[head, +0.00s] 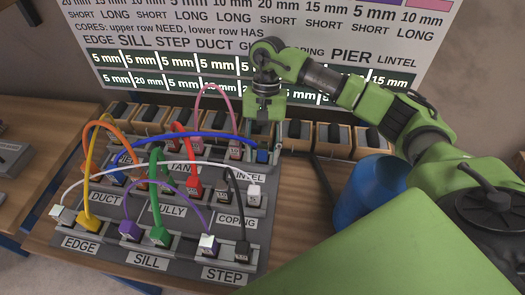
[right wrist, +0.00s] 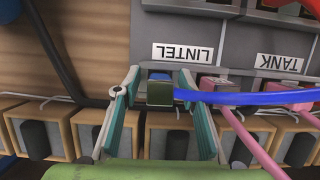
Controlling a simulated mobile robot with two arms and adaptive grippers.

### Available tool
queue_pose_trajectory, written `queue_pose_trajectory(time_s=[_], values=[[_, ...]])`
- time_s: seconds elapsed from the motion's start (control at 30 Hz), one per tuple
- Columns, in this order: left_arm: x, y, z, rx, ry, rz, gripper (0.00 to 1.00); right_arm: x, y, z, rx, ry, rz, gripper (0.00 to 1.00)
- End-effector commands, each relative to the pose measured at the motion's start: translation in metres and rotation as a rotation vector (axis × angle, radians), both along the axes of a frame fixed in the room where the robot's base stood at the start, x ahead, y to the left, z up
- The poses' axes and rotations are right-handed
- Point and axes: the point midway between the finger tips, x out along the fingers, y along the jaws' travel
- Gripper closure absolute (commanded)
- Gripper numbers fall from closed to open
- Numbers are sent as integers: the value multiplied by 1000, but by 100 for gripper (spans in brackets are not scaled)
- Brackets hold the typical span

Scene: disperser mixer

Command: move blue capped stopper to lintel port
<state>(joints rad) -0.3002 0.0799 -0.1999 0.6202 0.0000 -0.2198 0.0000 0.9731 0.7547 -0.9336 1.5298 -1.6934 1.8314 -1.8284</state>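A blue-capped stopper (head: 262,156) is at the back right of the grey port board, just behind the LINTEL label (head: 247,176). In the right wrist view, its small blue top shows behind a dark olive block (right wrist: 160,93). A blue cable (right wrist: 250,98) runs from it to the right. I cannot tell whether it is seated in the port. My right gripper (head: 264,122) points down over it. In the right wrist view, the gripper (right wrist: 160,85) is open, with a finger on either side of the block and gaps visible. My left gripper is not in view.
Several coloured cables arch over the port board (head: 190,262), including a pink one (head: 213,88) close left of my right gripper. A blue cylinder (head: 368,190) stands to the right.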

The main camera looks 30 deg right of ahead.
Motion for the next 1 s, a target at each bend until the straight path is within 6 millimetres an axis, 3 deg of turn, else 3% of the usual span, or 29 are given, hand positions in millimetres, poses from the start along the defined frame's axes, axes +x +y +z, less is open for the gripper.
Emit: queue_pose_trajectory(time_s=[0.17, 0.5, 0.7, 1.0], values=[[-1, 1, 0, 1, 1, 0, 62, 3, -2, 9, 0, -1, -1, 62], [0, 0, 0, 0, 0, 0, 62, 21, -15, 76, 0, -4, -1, 62], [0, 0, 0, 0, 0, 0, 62, 28, -21, 104, 0, -2, 0, 62], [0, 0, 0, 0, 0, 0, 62, 30, -23, 114, 1, 1, 0, 62]])
